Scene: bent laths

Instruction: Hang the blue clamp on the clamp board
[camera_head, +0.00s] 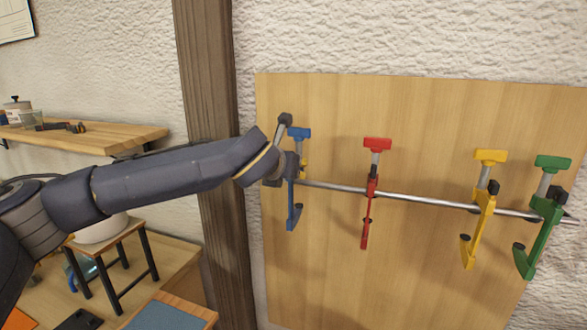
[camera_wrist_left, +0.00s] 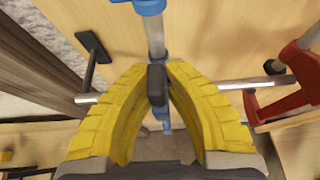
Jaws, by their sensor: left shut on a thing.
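The blue clamp (camera_head: 292,207) is upright in front of the left end of the metal rail (camera_head: 420,198) on the clamp board (camera_head: 330,265). My left gripper (camera_head: 302,168) is shut on it near its middle. In the left wrist view, the yellow fingers of the gripper (camera_wrist_left: 160,90) close around the clamp near its black part, with the grey bar (camera_wrist_left: 154,35) beyond. The rail end (camera_wrist_left: 86,99) shows left of the fingers. The fingers hide where clamp and rail meet, so I cannot tell whether the clamp rests on the rail. My right gripper is not in view.
A red clamp (camera_head: 370,190), a yellow clamp (camera_head: 482,215) and a green clamp (camera_head: 545,225) hang along the rail to the right. A wooden post (camera_head: 212,130) stands left of the board. A shelf (camera_head: 90,137) is at the far left. The rail between blue and red is clear.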

